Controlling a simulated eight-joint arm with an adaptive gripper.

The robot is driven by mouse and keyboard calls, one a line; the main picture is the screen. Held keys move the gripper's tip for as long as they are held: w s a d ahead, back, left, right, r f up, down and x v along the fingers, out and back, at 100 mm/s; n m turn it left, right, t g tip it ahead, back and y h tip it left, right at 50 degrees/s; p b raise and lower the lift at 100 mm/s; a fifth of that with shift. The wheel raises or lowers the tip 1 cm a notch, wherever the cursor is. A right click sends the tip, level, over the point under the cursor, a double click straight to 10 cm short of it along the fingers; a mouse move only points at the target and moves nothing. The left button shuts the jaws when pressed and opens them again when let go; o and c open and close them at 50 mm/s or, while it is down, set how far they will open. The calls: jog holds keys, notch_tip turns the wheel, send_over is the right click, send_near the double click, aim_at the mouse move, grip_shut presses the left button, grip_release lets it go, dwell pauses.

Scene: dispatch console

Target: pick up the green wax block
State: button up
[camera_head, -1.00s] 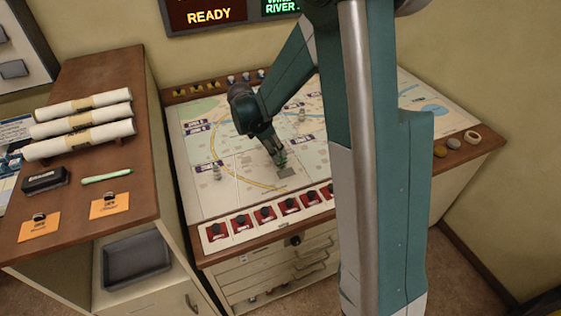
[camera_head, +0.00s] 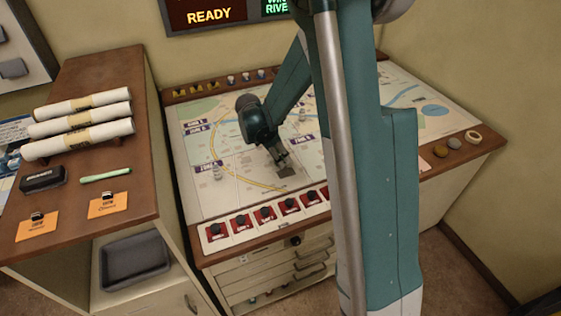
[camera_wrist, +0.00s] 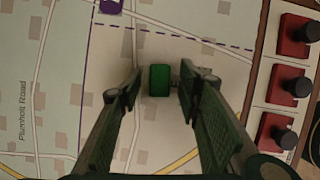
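The green wax block (camera_wrist: 159,80) shows in the wrist view as a small dark green piece over the map board. My gripper (camera_wrist: 161,84) is open, with one finger on each side of the block and a visible gap at both sides. Whether the fingertips are down at the block's height is hard to tell. In the head view my gripper (camera_head: 282,160) points down at the middle of the map board (camera_head: 235,198). The block cannot be made out clearly there.
A small grey square (camera_head: 286,171) lies by the gripper. Red switches (camera_head: 265,214) line the board's front edge, and also show at the right in the wrist view (camera_wrist: 289,85).

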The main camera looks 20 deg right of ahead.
jog(key=shift+c, duration=0.5)
jog(key=c, duration=0.9)
jog(key=shift+r, duration=0.1)
jog(key=shift+r+p, duration=0.6)
jog(key=shift+r, duration=4.35)
